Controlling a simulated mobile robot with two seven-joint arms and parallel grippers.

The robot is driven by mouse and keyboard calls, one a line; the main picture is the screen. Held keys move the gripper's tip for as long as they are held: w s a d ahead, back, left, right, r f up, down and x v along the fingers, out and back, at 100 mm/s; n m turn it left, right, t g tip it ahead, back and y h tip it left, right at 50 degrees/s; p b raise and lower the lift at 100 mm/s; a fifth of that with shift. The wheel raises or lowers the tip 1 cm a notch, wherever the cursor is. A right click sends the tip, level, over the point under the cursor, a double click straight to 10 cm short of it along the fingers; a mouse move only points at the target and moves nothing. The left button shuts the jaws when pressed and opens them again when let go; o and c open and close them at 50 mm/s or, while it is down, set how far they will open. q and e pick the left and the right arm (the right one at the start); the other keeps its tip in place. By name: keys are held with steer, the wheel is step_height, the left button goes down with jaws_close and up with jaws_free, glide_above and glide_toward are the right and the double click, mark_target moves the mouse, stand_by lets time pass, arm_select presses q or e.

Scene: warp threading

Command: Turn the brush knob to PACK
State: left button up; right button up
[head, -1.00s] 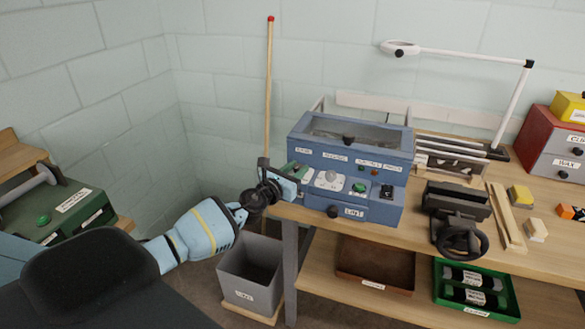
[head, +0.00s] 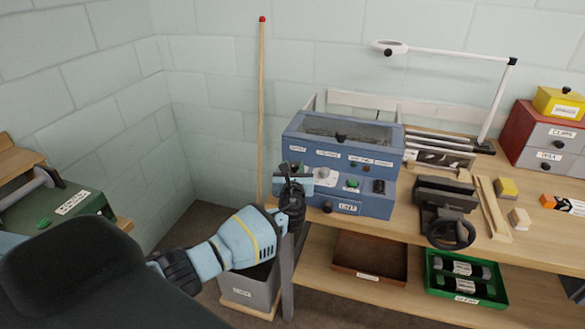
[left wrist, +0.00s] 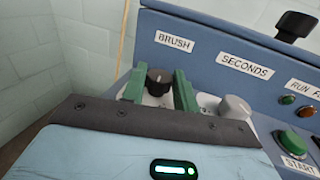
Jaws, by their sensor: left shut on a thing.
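The brush knob (left wrist: 158,80) is a small black knob with a pale pointer mark, under the BRUSH label (left wrist: 174,41) on the blue machine (head: 350,155). In the left wrist view the two green fingers of my left gripper (left wrist: 158,92) stand on either side of it, shut on it. I cannot read any PACK mark; the fingers and wrist hide the panel around the knob. In the head view my left gripper (head: 297,180) is at the left end of the machine's front panel and covers the knob. My right gripper is not in view.
A white knob (left wrist: 235,107) under the SECONDS label and a green START button (left wrist: 293,142) sit right of the brush knob. A grey bin (head: 250,288) stands below the arm. A vise-like tool (head: 443,205) is right of the machine. A tall wooden stick (head: 261,110) leans behind.

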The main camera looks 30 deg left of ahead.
arm_select(q)
steer(key=shift+r+n+g+y, duration=0.1)
steer(key=shift+n+g+y, duration=0.3)
steer(key=shift+y, duration=0.1)
steer(key=o, duration=1)
steer(key=shift+c, duration=0.2)
steer(key=shift+d, duration=0.1)
steer(key=shift+s+d, duration=0.3)
steer(key=shift+s, duration=0.15)
steer(key=v, duration=0.6)
steer(key=shift+s, duration=0.35)
steer(key=shift+d, duration=0.1)
